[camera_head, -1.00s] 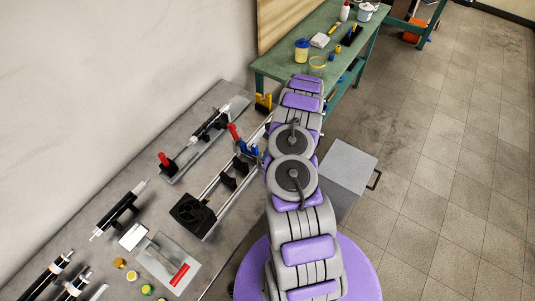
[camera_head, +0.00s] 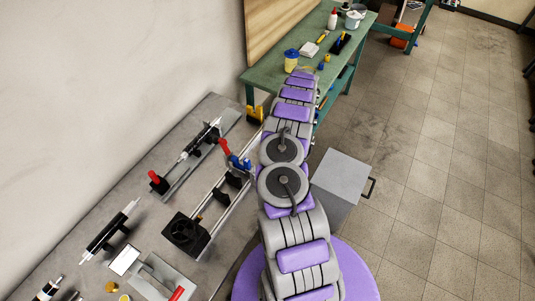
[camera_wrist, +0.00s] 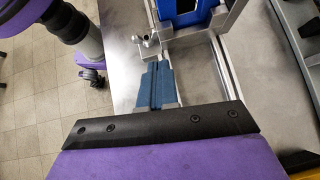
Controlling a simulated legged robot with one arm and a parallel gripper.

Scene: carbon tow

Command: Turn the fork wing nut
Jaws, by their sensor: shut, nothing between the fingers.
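A small metal winged piece, which looks like the wing nut (camera_wrist: 147,44), shows in the wrist view at upper centre, beside a metal bracket and the rail. My gripper (camera_wrist: 158,66) shows as slim blue-grey fingers in front of a black bar. The fingers are shut and empty. Their tips point at the winged piece, just short of it in the picture; I cannot tell whether they touch. A blue block (camera_wrist: 188,12) sits above and right of it. In the head view my arm hides the gripper, and the wing nut cannot be made out.
The railed fixture with a black end block (camera_head: 186,236) lies on the grey bench (camera_head: 95,205). A red-handled clamp (camera_head: 225,148) stands near my arm. Syringe-like tools lie to the left. A green table (camera_head: 270,75) stands at the back. A grey cabinet (camera_head: 341,178) stands right.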

